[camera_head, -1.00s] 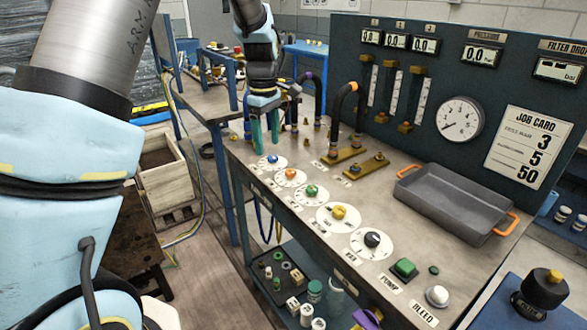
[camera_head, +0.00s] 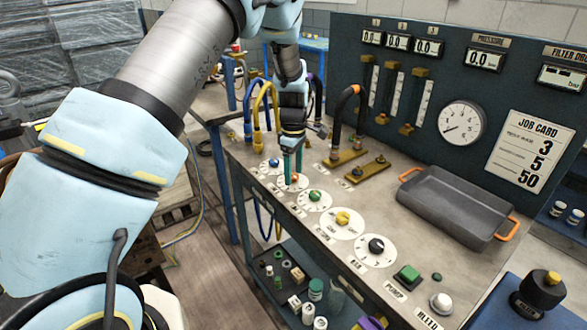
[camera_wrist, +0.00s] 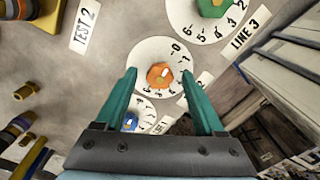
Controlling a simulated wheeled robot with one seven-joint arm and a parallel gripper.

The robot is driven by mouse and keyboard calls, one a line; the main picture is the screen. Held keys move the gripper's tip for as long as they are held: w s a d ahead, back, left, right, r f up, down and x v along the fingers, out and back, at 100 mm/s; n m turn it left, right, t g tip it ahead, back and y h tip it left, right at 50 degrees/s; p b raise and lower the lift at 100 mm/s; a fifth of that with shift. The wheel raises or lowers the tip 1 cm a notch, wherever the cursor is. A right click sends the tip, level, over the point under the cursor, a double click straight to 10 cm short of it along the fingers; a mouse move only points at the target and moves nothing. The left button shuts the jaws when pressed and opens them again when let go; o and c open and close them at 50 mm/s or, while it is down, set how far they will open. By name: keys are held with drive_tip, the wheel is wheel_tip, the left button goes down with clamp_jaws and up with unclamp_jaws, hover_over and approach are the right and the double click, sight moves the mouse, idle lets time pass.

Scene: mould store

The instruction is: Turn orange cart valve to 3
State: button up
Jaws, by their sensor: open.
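The orange valve knob (camera_wrist: 160,75) sits in the middle of a round white dial with printed numbers. In the wrist view its white pointer mark lies toward the upper right, near the 0 side; the exact reading is too small to tell. The same knob shows in the head view (camera_head: 294,178), partly behind a finger. My gripper (camera_wrist: 157,72) is open, with one teal finger on each side of the orange knob. My gripper also shows in the head view (camera_head: 291,178), low over the dial. I cannot tell whether the fingers touch the knob.
A blue knob (camera_head: 273,162) and a green knob (camera_head: 314,196) flank the orange one. Yellow (camera_head: 343,218) and black (camera_head: 376,245) knobs follow. Hoses (camera_head: 340,115) rise behind. A grey tray (camera_head: 455,205) stands at the right.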

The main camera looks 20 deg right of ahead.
drive_tip(key=shift+f, duration=0.2)
clamp_jaws()
idle(0.5)
